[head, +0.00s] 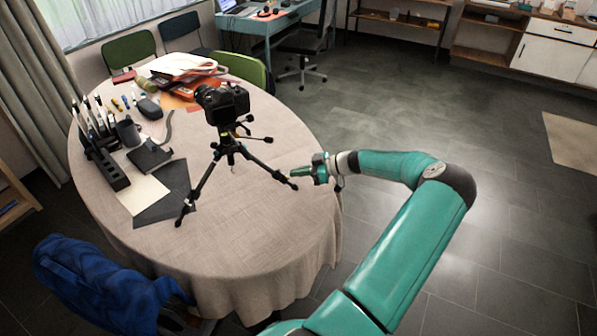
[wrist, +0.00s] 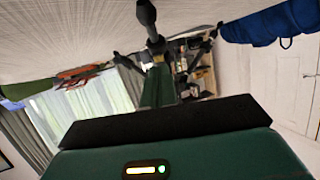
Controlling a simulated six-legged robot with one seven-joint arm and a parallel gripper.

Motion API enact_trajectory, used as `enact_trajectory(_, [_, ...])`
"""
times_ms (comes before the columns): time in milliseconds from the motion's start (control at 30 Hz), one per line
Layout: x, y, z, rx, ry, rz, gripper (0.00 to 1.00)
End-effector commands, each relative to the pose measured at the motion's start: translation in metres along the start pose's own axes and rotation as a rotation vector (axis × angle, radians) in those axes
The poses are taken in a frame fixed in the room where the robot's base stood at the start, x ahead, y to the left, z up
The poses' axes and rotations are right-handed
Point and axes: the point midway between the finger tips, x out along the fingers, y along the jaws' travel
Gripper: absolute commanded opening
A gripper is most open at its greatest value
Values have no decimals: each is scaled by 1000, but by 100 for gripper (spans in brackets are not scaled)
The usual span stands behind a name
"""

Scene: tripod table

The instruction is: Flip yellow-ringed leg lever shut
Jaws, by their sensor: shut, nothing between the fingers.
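A small black tripod (head: 229,150) with a camera (head: 223,102) on top stands on the cloth-covered round table (head: 250,215). One leg reaches toward the front left and another toward the right, its foot close to my gripper. My green gripper (head: 302,172) is shut and empty at the table's right side, beside the right leg's foot. In the wrist view a dark tripod leg (wrist: 150,22) with a rounded foot lies just beyond my gripper (wrist: 158,75); whether they touch is unclear.
A black pen rack (head: 108,168), dark sheets (head: 165,195), and bags and books (head: 185,68) cover the table's left and back. The table's front and right are bare. A chair with a blue jacket (head: 95,285) stands at the front left.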

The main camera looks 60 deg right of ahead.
Motion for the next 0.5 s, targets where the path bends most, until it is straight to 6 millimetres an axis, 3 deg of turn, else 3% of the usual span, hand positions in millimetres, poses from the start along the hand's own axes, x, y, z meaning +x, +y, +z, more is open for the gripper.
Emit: enact_trajectory(500, [-14, 0, 8, 1, -2, 0, 0])
